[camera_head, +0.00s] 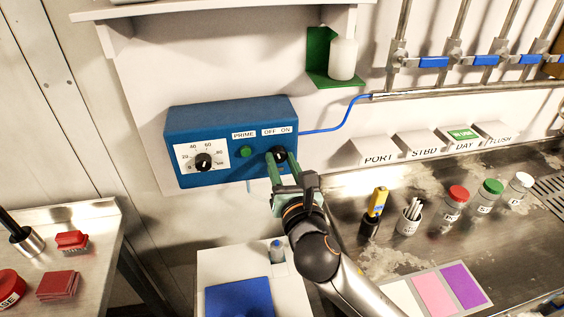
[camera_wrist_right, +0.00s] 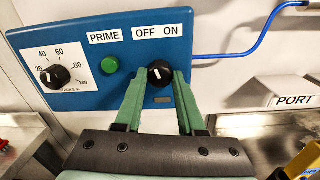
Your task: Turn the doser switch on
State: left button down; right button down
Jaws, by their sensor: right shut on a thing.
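The doser is a blue box on the wall (camera_head: 215,115), with a dial (camera_head: 203,161), a green PRIME button (camera_head: 246,151) and a black switch knob (camera_head: 280,154) under the OFF and ON labels. The switch knob shows in the right wrist view (camera_wrist_right: 160,73), with a white mark that seems to lean towards the OFF side. My right gripper (camera_head: 279,163) has its green fingers on either side of the knob and is shut on it; the fingers also show in the wrist view (camera_wrist_right: 158,82). The fingers partly hide the knob in the head view. My left gripper is not in view.
A blue tube (camera_head: 345,122) runs right from the box. A green bracket with a white bottle (camera_head: 343,58) hangs above. Labelled blocks, PORT (camera_head: 377,157) among them, and several capped jars stand on the metal counter to the right. A white stand with a blue pad (camera_head: 240,300) is below.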

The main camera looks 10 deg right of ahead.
jog(key=m, duration=0.4)
jog(key=shift+m, duration=0.4)
jog(key=m, duration=0.4)
jog(key=shift+m, duration=0.4)
jog(key=c, duration=0.5)
grip_release()
jog(key=shift+f, duration=0.1)
